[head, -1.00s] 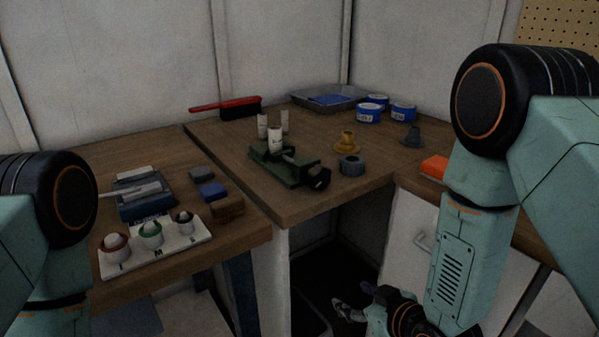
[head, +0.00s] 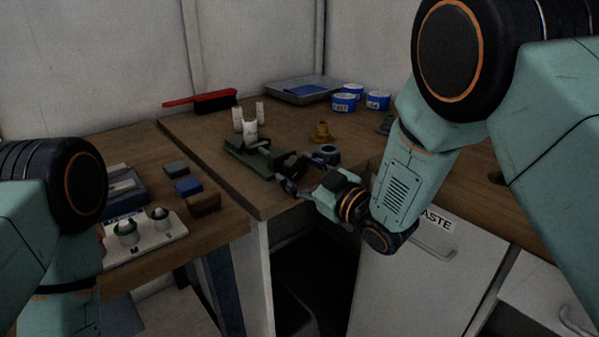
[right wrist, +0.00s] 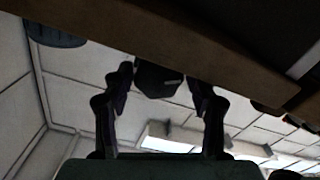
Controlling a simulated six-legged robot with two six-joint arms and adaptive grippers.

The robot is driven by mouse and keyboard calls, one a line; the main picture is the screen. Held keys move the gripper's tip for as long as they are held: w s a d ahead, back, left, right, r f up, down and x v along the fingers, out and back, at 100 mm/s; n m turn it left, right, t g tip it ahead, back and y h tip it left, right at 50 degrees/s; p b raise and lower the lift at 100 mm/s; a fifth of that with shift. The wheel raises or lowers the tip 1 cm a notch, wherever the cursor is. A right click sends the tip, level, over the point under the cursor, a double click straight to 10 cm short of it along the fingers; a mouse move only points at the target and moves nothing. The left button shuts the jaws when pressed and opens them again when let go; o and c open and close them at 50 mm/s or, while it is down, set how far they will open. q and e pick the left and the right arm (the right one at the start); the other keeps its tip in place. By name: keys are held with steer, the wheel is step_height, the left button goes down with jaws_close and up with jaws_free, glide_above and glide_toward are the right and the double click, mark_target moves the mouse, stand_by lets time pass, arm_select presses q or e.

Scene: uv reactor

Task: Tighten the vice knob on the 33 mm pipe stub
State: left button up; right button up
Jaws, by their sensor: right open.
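The green vice (head: 240,153) sits near the front edge of the wooden table. A white pipe stub (head: 250,131) stands upright in it; I cannot read its size. My right gripper (head: 288,187) is at the table's front edge, by the knob end of the vice. In the right wrist view its two fingers (right wrist: 158,85) are spread open. The dark vice knob (right wrist: 158,78) shows between the fingertips, with no clear grip on it. In the head view the knob is largely hidden by the gripper. My left gripper is out of view.
Two more white stubs (head: 238,119) stand behind the vice. A yellow fitting (head: 322,133) and a grey ring (head: 328,154) lie right of it. Blue-labelled cans (head: 343,103), a tray (head: 290,94) and a red brush (head: 212,102) are farther back. Below the table front is a dark opening.

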steer(key=shift+w, duration=0.2)
steer(key=c, duration=0.9)
steer(key=m+p, duration=0.2)
steer(key=p, duration=0.1)
steer(key=shift+r+m, duration=0.1)
steer(key=shift+m, duration=0.3)
steer(key=shift+m+p, duration=1.8)
steer(key=shift+m, duration=0.3)
steer(key=shift+a, duration=0.1)
steer(key=o, duration=0.9)
